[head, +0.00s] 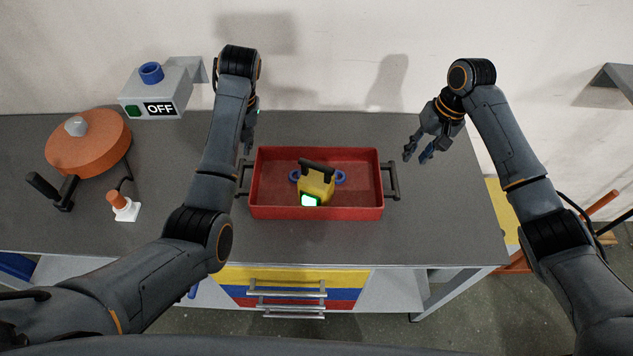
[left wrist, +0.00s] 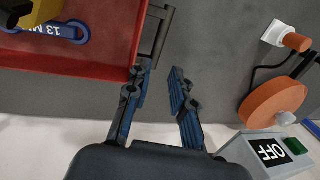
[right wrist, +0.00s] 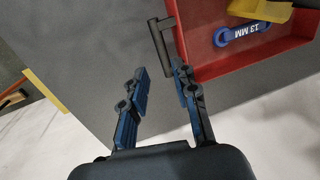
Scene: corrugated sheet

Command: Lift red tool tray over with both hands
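The red tool tray (head: 273,212) sits on the grey workbench, with a dark handle at each end. My right gripper (head: 417,156) is open and empty, above and behind the right handle (head: 392,181). The right wrist view shows that handle (right wrist: 160,40) beyond the open fingers, apart from them.
Colored drawers (head: 290,284) are below the front edge. Bench space right of the tray is clear.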

